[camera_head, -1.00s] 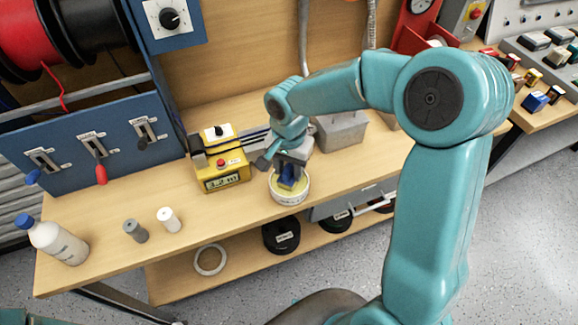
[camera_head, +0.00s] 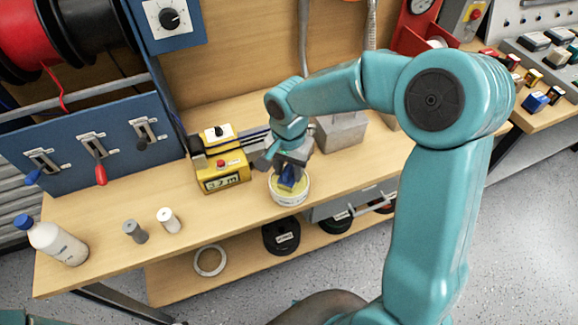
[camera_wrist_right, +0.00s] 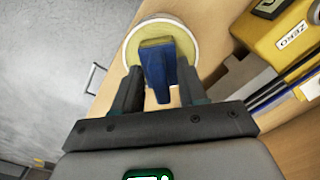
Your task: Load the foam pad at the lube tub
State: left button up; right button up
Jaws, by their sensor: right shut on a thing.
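The lube tub (camera_head: 290,195) is a round white tub with a yellowish top, standing near the front edge of the bench. It also shows in the right wrist view (camera_wrist_right: 131,42). My right gripper (camera_head: 287,178) is over the tub, shut on a blue holder (camera_wrist_right: 160,75) with a yellowish foam pad (camera_wrist_right: 158,42) at its far end. The pad is over or at the tub's contents; I cannot tell whether it touches them. The gripper fingers (camera_wrist_right: 158,92) stand on both sides of the blue holder. My left gripper is not in view.
A yellow meter box (camera_head: 222,172) stands left of the tub, and a grey block (camera_head: 340,132) behind right. A white bottle (camera_head: 58,243) and two small cylinders (camera_head: 135,232) stand on the left. The bench front between them is clear.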

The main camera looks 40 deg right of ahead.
aim_at(289, 166)
jog(key=shift+r+p, duration=2.25)
jog(key=shift+r, duration=1.25)
jog(key=shift+f, duration=0.1)
